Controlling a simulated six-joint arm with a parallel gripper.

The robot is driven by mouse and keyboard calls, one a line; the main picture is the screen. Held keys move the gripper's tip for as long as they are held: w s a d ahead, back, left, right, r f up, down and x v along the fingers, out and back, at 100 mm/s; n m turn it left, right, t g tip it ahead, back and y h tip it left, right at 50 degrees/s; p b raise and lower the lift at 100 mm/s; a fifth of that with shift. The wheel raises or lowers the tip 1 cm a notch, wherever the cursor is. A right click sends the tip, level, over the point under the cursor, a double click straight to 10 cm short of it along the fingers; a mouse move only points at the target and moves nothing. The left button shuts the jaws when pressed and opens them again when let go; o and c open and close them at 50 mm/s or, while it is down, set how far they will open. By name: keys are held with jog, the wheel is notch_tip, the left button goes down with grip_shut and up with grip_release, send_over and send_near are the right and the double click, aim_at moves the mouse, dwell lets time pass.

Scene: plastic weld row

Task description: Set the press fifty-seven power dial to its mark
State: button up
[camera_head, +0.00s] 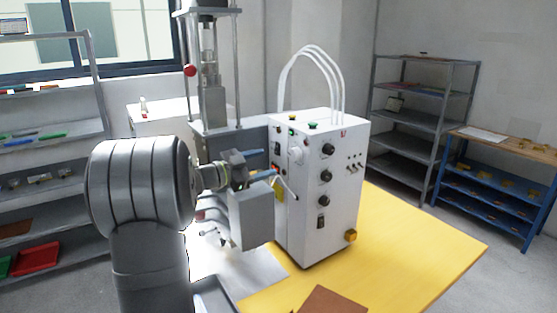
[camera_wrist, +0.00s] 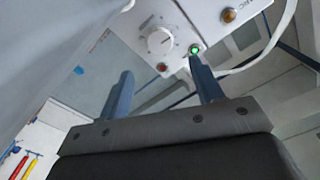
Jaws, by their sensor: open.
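A white control box (camera_head: 345,215) stands on the table. Its left face bears a pale round dial (camera_head: 296,156). In the wrist view a white dial (camera_wrist: 160,41) with a pointer line and scale marks around it sits on the white panel, beyond the fingers. Which dial is the press fifty-seven power dial I cannot read, and its target mark is not clear. My gripper (camera_head: 266,161) is open and empty in front of that face; in the wrist view its blue fingers (camera_wrist: 161,74) are spread below the dial, apart from it.
Several black knobs (camera_head: 328,150) are on the box's right face. The press column (camera_head: 213,105) stands behind. The yellow table (camera_head: 420,245) is clear at right.

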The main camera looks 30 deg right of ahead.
aim_at(291, 155)
jog(key=a, duration=0.8)
jog(key=shift+a, duration=0.1)
jog(key=m, duration=0.6)
jog(key=shift+m, duration=0.3)
jog(key=m, duration=1.2)
jog(key=shift+r, duration=0.1)
jog(key=m, duration=0.6)
jog(key=shift+m, duration=0.4)
jog(key=shift+d, duration=0.55)
jog(key=d, duration=1.6)
jog(key=shift+d, duration=0.25)
